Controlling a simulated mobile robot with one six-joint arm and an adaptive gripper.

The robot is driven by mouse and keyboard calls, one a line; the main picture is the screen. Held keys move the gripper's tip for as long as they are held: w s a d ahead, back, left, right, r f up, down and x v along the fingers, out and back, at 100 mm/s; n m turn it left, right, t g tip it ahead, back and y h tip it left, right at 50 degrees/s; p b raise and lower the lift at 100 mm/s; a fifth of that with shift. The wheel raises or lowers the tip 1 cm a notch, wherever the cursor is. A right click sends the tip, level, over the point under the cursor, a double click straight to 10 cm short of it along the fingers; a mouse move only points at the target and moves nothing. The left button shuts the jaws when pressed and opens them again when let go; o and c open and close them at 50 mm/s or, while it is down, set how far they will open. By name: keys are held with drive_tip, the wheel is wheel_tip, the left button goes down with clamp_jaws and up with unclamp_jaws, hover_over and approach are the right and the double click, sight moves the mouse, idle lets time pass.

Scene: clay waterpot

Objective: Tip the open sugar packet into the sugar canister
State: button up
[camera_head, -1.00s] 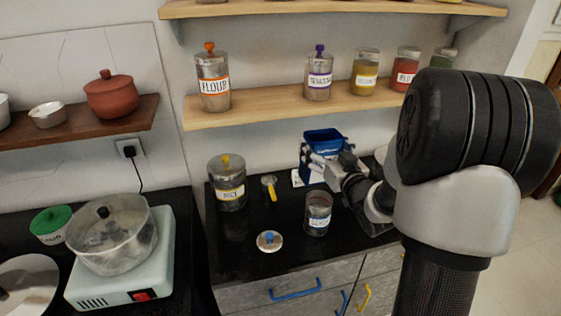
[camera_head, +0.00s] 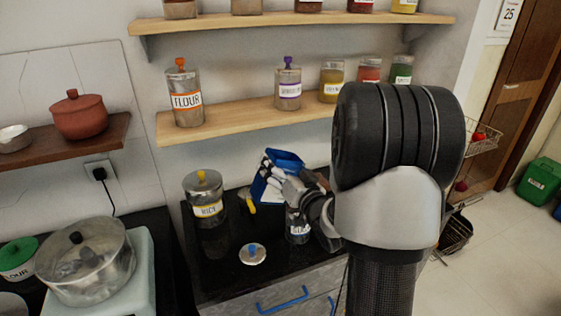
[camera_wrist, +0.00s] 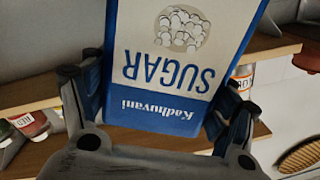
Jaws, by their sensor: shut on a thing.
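The blue and white sugar packet (camera_head: 284,157) is in my gripper (camera_head: 275,184), tilted, above the counter and over the back left of the canister. In the wrist view the packet (camera_wrist: 165,45) fills the middle, its SUGAR label upside down. My gripper's fingers (camera_wrist: 163,85) are shut on its two sides. The glass sugar canister (camera_head: 297,234) stands upright on the black counter, its top hidden behind my gripper. A round lid with a blue knob (camera_head: 252,254) lies on the counter to its front left. I cannot see any sugar falling.
The rice jar (camera_head: 205,196) stands left of the packet, with a yellow-handled tool (camera_head: 247,200) between them. A shelf with the flour jar (camera_head: 186,95) and several other jars is above. A steel pot (camera_head: 88,262) is at the left.

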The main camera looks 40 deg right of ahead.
drive_tip(key=shift+f+m, duration=2)
drive_tip(key=shift+m, duration=0.2)
drive_tip(key=shift+f+m, duration=2.05)
drive_tip(key=shift+m, duration=0.25)
drive_tip(key=shift+r, duration=0.1)
drive_tip(key=shift+d+r+m, duration=0.1)
drive_tip(key=shift+r+m, duration=0.05)
drive_tip(key=shift+m, duration=0.15)
drive_tip(key=shift+d+r+m+p, duration=0.1)
drive_tip(key=shift+d+m+p, duration=0.05)
drive_tip(key=shift+m+p, duration=0.35)
drive_tip(key=shift+s+d+r+m+p, duration=0.1)
drive_tip(key=shift+d+r+m+p, duration=0.2)
drive_tip(key=shift+m, duration=0.5)
drive_tip(key=shift+d+r+m+p, duration=0.2)
drive_tip(key=shift+d+m, duration=0.1)
drive_tip(key=shift+m, duration=0.5)
idle(1.0)
